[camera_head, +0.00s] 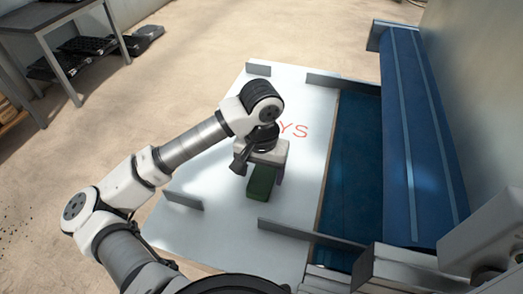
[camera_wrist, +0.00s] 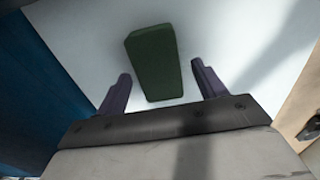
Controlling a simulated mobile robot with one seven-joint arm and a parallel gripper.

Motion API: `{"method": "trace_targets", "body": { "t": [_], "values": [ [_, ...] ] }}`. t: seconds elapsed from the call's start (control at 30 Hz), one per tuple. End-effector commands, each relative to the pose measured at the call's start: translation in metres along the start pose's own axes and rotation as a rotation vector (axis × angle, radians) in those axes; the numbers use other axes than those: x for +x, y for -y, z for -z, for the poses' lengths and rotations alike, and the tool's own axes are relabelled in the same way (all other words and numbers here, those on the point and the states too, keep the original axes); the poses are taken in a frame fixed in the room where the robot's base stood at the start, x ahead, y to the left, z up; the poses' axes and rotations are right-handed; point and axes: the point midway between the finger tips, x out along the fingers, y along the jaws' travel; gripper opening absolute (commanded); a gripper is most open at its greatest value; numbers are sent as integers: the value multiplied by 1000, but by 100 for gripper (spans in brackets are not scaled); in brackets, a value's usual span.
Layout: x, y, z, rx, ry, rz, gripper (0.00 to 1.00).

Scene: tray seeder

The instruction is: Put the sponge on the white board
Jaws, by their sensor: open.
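The sponge is a dark green block (camera_head: 261,182) on the white board (camera_head: 225,234), below my gripper. In the wrist view the sponge (camera_wrist: 154,62) stands between and beyond the two purple fingers of my gripper (camera_wrist: 163,85), with a gap showing on each side. My gripper is open. In the head view my gripper (camera_head: 268,168) is over the sponge and hides part of it. The white board also shows in the wrist view (camera_wrist: 230,40), under the sponge. Red letters on the board are partly hidden by my arm.
Grey metal brackets (camera_head: 183,201) stand up from the board's edges. A blue belt surface (camera_head: 350,165) and a raised blue cover (camera_head: 415,130) lie to the right. A grey table (camera_head: 50,15) with black trays (camera_head: 88,45) below is at the upper left.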

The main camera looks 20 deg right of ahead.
Motion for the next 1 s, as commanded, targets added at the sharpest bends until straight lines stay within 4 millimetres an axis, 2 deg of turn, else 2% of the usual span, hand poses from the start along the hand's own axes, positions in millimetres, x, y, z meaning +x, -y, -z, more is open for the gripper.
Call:
{"method": "trace_targets", "body": {
  "t": [0.3, 0.5, 0.7, 1.0],
  "values": [
    [-65, 0, 1, 2, -3, 5, 70],
    [-96, 0, 0, 0, -1, 3, 70],
    [-107, 0, 0, 1, 1, 1, 70],
    [-108, -2, 0, -2, -3, -10, 70]
  ]
}}
